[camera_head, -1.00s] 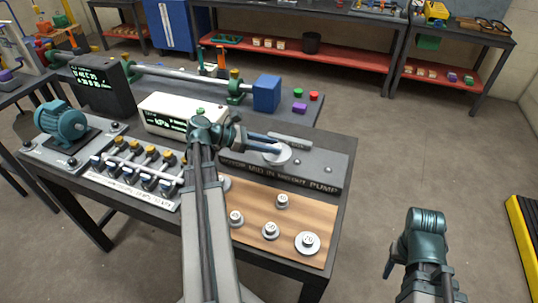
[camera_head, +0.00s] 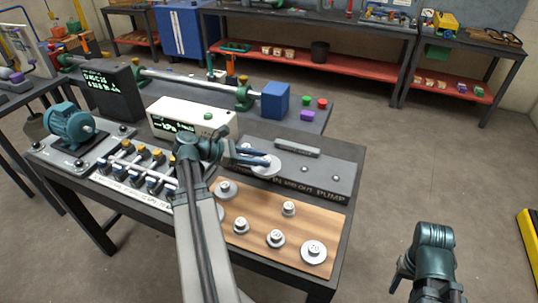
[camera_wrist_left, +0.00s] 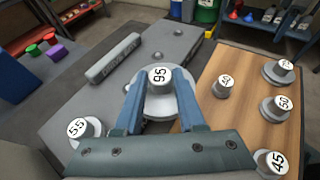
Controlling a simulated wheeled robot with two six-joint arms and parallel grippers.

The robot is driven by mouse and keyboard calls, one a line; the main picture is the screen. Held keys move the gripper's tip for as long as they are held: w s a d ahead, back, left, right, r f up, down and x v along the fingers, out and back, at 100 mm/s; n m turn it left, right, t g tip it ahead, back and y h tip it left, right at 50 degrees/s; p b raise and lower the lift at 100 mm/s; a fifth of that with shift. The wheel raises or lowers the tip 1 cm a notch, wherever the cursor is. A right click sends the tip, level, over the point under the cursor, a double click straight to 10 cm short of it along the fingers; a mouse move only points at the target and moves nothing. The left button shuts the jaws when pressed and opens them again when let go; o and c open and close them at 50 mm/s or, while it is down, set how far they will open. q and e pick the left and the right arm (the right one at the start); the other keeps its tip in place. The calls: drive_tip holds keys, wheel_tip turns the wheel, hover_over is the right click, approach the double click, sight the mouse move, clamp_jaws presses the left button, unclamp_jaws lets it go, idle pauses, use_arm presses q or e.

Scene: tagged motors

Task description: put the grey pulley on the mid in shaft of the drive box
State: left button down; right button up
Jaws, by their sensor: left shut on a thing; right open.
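My left gripper (camera_head: 257,157) is shut on the grey pulley (camera_head: 265,169), a wide disc with a hub. In the left wrist view the pulley (camera_wrist_left: 160,100) is between the fingers, with 95 on its hub. It is over the left part of the grey drive box (camera_head: 318,160). Whether it touches the box or a shaft is unclear. The mid in shaft cannot be made out beneath the pulley and fingers. Two short shafts show further right on the box. My right gripper (camera_head: 396,280) is open and empty, off the bench.
Several other pulleys stand on the wooden board (camera_head: 255,207) in front of the box. A raised grey bar (camera_head: 297,149) lies along the box's back. The white display unit (camera_head: 190,119) and blue motor (camera_head: 70,125) are to the left.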

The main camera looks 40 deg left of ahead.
use_arm(q)
drive_tip(key=w, duration=0.2)
drive_tip(key=w+a, duration=0.1)
drive_tip(key=w, duration=0.1)
drive_tip(key=w+a, duration=0.1)
drive_tip(key=w, duration=0.2)
drive_tip(key=shift+a+f, duration=0.2)
drive_tip(key=shift+f, duration=0.15)
drive_tip(key=shift+w+a+b, duration=0.2)
drive_tip(key=shift+w+b, duration=0.1)
drive_tip(key=shift+w, duration=0.15)
wheel_tip(320, 180, down, 4)
drive_tip(key=b, duration=0.3)
drive_tip(key=shift+s+d+r, duration=0.1)
drive_tip(key=shift+s+r, duration=0.05)
drive_tip(key=shift+r, duration=0.05)
drive_tip(key=shift+f+b, duration=0.15)
drive_tip(key=shift+b, duration=0.25)
drive_tip(key=c, duration=0.5)
unclamp_jaws()
